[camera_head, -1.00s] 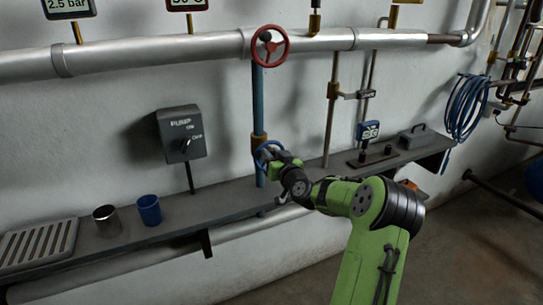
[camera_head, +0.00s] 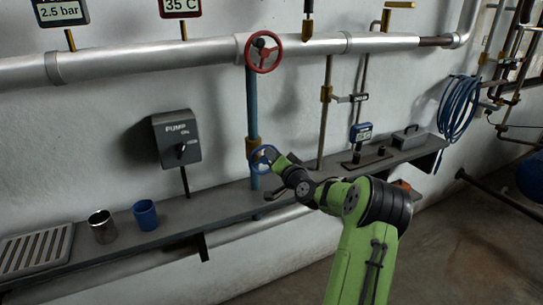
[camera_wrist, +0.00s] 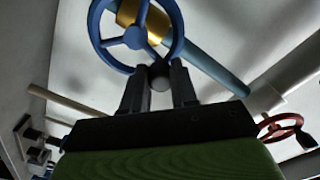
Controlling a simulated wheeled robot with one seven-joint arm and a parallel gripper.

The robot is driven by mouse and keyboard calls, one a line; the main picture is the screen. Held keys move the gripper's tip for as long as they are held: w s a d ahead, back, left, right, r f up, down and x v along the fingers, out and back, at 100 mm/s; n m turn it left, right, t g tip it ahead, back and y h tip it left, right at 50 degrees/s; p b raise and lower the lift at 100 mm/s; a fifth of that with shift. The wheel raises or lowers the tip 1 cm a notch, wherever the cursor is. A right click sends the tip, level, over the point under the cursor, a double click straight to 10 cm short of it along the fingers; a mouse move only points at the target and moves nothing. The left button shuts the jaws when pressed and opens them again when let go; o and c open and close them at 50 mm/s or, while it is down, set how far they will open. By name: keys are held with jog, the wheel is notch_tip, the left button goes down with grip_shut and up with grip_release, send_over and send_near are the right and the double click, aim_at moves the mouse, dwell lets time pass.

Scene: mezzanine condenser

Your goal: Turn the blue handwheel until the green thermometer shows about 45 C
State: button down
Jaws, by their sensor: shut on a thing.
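The blue handwheel (camera_head: 263,157) is on a vertical blue pipe (camera_head: 251,110) with a brass fitting, above the shelf. In the wrist view the blue handwheel (camera_wrist: 98,38) fills the top, with its spokes and hub showing. My gripper (camera_wrist: 159,80) is shut on the dark knob (camera_wrist: 160,83) at the near edge of this wheel. In the head view my gripper (camera_head: 273,162) overlaps the wheel's right side. A red-framed display (camera_head: 181,7) at the top reads 35 C. I see no display with a clearly green frame.
A red handwheel (camera_head: 264,52) sits above on the big silver pipe (camera_head: 150,60). A pump switch box (camera_head: 176,139) hangs on the wall.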

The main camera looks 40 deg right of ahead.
jog(key=shift+d+f+m, duration=0.1)
jog(key=shift+d+m, duration=0.1)
jog(key=shift+m, duration=0.3)
jog(key=c, duration=0.9)
grip_release()
jog(key=shift+s, duration=0.1)
jog(key=shift+s, duration=0.1)
jog(key=b+v, duration=0.1)
jog(key=v, duration=1.4)
jog(key=shift+s+a+b, duration=0.15)
jog(key=shift+s+b, duration=0.1)
jog(key=shift+b, duration=0.1)
